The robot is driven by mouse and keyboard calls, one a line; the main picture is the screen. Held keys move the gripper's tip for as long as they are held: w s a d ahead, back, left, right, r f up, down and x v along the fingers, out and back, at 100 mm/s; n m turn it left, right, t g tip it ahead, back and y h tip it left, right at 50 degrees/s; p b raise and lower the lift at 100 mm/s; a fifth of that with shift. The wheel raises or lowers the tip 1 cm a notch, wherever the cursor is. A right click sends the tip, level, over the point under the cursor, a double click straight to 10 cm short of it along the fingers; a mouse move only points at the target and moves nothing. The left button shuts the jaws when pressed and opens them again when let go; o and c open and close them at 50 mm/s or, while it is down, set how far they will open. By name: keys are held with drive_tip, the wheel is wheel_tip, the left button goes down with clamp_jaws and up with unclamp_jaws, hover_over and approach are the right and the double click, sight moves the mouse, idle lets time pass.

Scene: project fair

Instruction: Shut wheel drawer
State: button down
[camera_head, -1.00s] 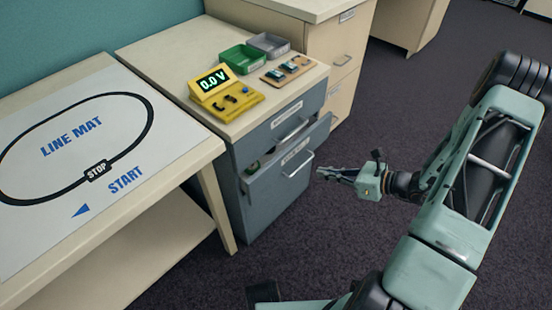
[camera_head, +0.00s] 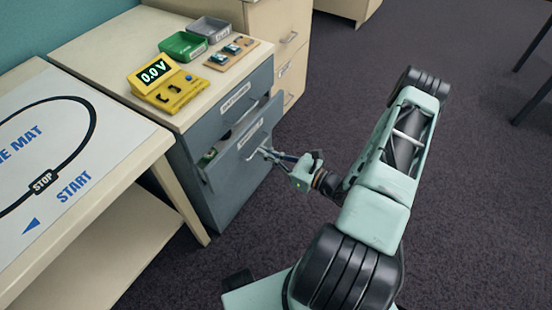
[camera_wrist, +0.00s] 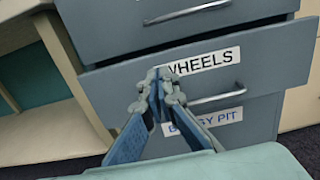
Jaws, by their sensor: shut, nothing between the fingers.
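The wheel drawer (camera_wrist: 240,74) has a grey front with a white label reading WHEELS and a metal bar handle. In the head view the same drawer (camera_head: 238,163) stands partly open, with a green item showing inside it. My gripper (camera_wrist: 160,80) is shut and empty, its fingertips over the left end of the WHEELS label, left of the handle. In the head view my gripper (camera_head: 268,153) is at the drawer front by the handle. I cannot tell whether the tips touch the front.
The cabinet top holds a yellow meter (camera_head: 168,85), a green bin (camera_head: 183,46), a grey bin (camera_head: 209,29) and a small board (camera_head: 232,52). A table with a line mat (camera_head: 75,150) stands at the left. The carpet (camera_head: 480,170) to the right is clear.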

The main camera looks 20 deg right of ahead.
sight(240, 140)
drive_tip(key=b+x, duration=0.1)
drive_tip(key=x, duration=0.6)
drive_tip(key=shift+x, duration=1.35)
drive_tip(key=shift+s+d, duration=0.1)
